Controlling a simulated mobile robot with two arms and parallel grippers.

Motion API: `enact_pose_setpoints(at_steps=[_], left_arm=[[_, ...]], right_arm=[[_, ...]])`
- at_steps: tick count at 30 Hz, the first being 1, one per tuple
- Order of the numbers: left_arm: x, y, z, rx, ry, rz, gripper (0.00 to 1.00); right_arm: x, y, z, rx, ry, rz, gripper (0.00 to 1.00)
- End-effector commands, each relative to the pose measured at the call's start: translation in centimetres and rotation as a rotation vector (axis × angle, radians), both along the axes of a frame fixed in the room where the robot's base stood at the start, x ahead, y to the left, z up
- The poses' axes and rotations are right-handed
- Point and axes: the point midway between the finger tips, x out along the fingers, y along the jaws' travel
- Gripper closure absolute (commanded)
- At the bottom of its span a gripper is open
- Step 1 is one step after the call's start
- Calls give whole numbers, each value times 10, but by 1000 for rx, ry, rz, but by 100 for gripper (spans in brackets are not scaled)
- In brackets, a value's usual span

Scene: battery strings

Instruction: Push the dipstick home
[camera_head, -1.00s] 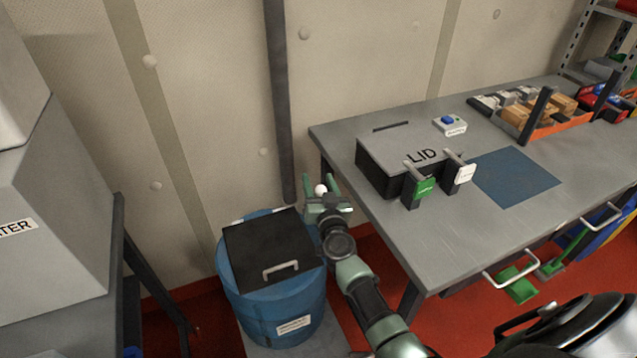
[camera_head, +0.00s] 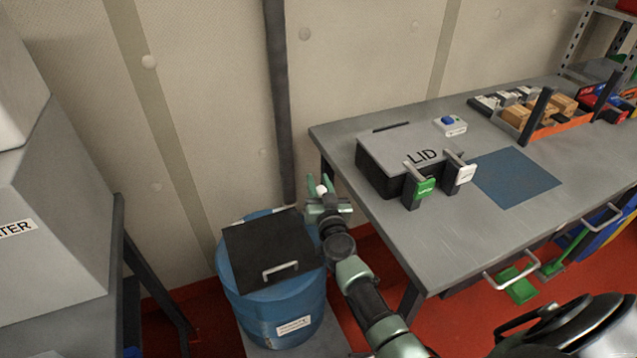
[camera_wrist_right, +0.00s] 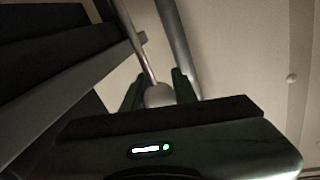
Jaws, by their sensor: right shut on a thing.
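The dipstick shows as a pale round knob (camera_head: 321,190) in the head view, at the back right of the blue drum (camera_head: 275,312). In the wrist view the knob (camera_wrist_right: 159,95) sits between the green fingers, and a thin rod runs up the picture beyond it. My right gripper (camera_head: 320,187) is shut on the knob; it also shows in the wrist view (camera_wrist_right: 159,88). In the head view the rod is hidden, so I cannot tell how deep it sits. My left gripper is not in view.
A black plate (camera_head: 262,245) with a handle covers much of the drum top. A dark post (camera_head: 277,100) stands behind it. To the right, a grey bench (camera_head: 430,240) carries a box marked LID (camera_head: 385,150) and a blue mat (camera_head: 515,178). A grey cabinet (camera_head: 50,200) stands left.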

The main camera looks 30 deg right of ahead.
Motion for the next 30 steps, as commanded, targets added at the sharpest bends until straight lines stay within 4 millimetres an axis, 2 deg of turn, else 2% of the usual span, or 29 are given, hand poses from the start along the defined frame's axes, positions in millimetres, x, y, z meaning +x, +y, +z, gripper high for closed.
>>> enact_pose_setpoints(at_steps=[22, 26, 30], left_arm=[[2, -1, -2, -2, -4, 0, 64], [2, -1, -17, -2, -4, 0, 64], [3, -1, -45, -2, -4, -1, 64]], right_arm=[[0, 0, -2, 0, 1, 0, 100], [0, 0, -22, -1, 3, -1, 100], [0, 0, -56, -2, 3, 0, 100]])
